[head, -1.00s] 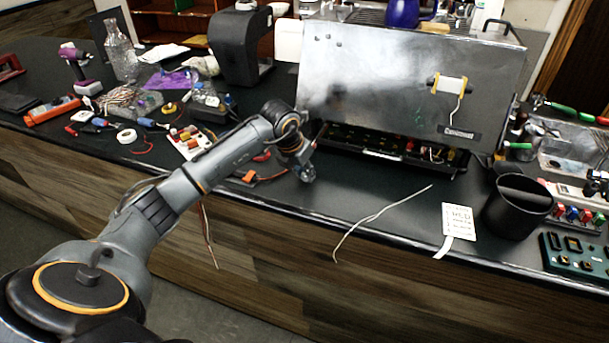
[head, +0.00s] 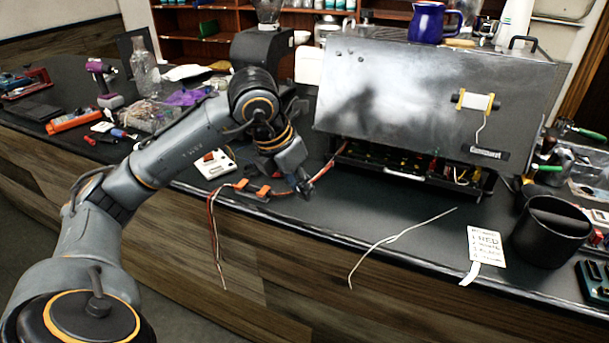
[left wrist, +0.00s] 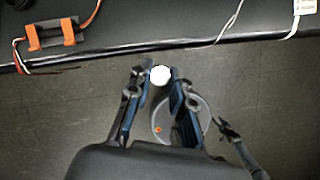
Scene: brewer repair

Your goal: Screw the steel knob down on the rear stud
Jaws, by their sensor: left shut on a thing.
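My left gripper (head: 306,190) hangs over the front edge of the counter, left of and in front of the brewer. In the left wrist view its two fingers (left wrist: 160,80) are closed on a small round, bright white-looking thing, which I take to be the steel knob (left wrist: 160,75). The knob cannot be made out in the head view. The brewer's steel panel (head: 420,95) stands tilted up above its open, dark wired base (head: 400,165). I cannot pick out the rear stud. My right gripper is not in view.
A module with orange clips (head: 255,190) and loose wires lies left of the gripper. A pale wire (head: 390,240) crosses the counter edge. The counter strip before the brewer is mostly clear.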

